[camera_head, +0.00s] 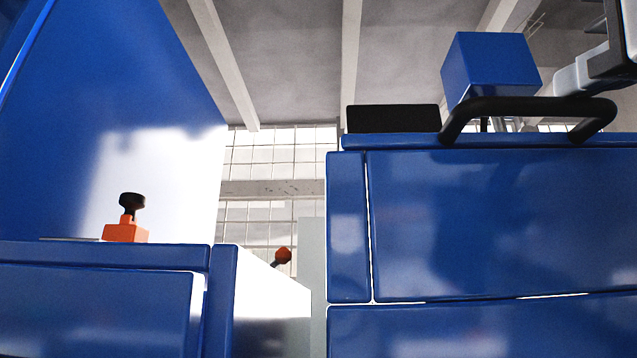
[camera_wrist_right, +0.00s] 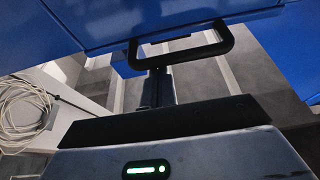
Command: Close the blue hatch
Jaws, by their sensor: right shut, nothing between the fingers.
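The blue hatch (camera_head: 500,215) fills the right side of the head view as a broad blue panel. A black bar handle (camera_head: 530,104) stands along its top edge. In the right wrist view, the blue panel (camera_wrist_right: 110,22) and its handle (camera_wrist_right: 228,45) are at the top. My right gripper (camera_head: 488,124) is partly hidden behind the handle in the head view. In the wrist view, the gripper (camera_wrist_right: 157,75) is shut and empty, with its tips at the handle's bar. Whether they touch it I cannot tell. My left gripper is out of view.
A tall blue panel (camera_head: 90,110) rises at the left, beside an orange block with a black knob (camera_head: 125,225). A blue box (camera_head: 490,65) is above the handle. Coiled pale cable (camera_wrist_right: 25,108) is at left in the wrist view. A narrow gap separates the blue units.

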